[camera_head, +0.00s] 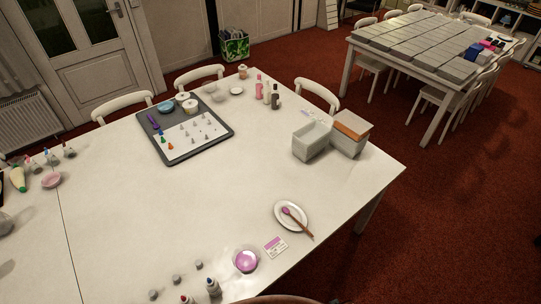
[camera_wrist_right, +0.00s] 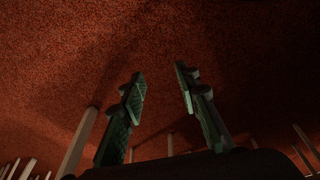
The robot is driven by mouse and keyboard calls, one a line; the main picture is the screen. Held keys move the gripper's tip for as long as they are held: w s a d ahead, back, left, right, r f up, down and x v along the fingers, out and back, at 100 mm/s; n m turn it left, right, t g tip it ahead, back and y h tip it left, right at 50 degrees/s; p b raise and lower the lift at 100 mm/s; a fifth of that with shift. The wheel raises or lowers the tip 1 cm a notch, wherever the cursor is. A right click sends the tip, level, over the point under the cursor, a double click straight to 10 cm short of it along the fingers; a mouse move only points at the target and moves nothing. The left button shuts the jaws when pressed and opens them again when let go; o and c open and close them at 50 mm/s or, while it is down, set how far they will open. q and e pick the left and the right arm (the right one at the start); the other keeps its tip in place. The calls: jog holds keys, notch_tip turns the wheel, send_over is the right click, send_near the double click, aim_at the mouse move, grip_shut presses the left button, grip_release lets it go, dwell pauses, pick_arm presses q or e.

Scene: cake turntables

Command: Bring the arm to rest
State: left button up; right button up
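My right gripper (camera_wrist_right: 160,85) shows in the right wrist view with its two dark green fingers apart and nothing between them. Red carpet fills the view behind the fingers, with pale furniture legs at the sides. My right gripper does not show in the head view. My left gripper is not in either view, and no arm comes in over the table there.
A long white table (camera_head: 130,225) fills the head view's left and middle. It bears a grey tray (camera_head: 223,128), pale boxes (camera_head: 312,140), a plate with a brown-handled spoon (camera_head: 296,222), a pink bowl (camera_head: 246,261) and bottles. White chairs (camera_head: 123,105) line its far side. A second table (camera_head: 428,42) stands beyond.

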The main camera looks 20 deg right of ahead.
jog(key=s+f+g, duration=0.1)
jog(key=s+f, duration=1.7)
jog(key=s, duration=0.1)
jog(key=shift+s+n, duration=0.15)
jog(key=shift+n, duration=0.15)
